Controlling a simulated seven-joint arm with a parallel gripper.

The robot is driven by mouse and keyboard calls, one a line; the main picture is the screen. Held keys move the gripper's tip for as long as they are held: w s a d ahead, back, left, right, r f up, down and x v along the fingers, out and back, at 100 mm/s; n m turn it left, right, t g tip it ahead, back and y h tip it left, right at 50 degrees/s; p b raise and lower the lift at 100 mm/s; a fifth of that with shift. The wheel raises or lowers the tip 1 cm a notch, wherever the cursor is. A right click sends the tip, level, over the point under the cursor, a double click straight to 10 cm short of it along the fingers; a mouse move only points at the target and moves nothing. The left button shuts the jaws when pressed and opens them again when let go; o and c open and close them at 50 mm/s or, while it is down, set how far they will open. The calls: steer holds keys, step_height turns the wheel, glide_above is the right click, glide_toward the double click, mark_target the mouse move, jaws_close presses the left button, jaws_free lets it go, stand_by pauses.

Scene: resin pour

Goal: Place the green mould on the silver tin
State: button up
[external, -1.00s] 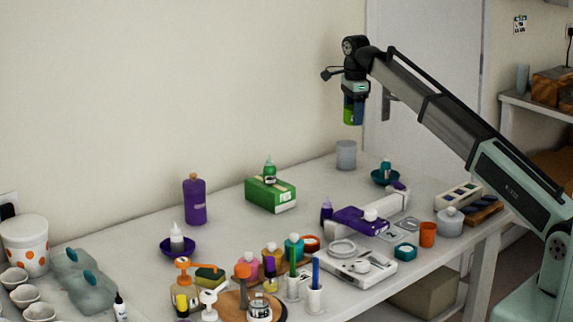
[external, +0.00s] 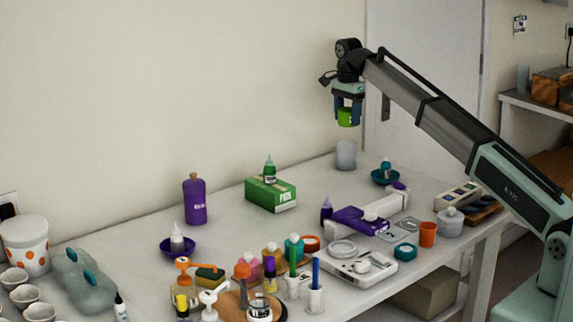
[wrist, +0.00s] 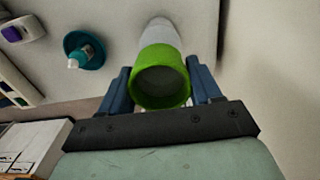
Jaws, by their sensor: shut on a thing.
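The green mould (external: 346,117) is a small round open cup held between the fingers of my gripper (external: 347,104), up in the air near the back wall. In the wrist view the green mould (wrist: 162,77) sits between my two blue fingers, its open mouth facing the camera. The silver tin (external: 346,155) stands upright on the far end of the table, below the mould in the external view and apart from it. In the wrist view the tin (wrist: 160,36) shows beyond the mould, partly hidden by it.
A teal dish with a small bottle (external: 385,176) stands right of the tin. A green box (external: 270,194) with a bottle on top stands to the left. A purple box (external: 361,221) and a white scale (external: 348,264) lie nearer the front. The table around the tin is clear.

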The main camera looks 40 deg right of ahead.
mark_target(347, 143)
steer(key=shift+f, duration=2.9)
steer(key=shift+f, duration=0.1)
steer(key=o, duration=1.1)
step_height(347, 143, up, 12)
steer(key=shift+r, duration=0.15)
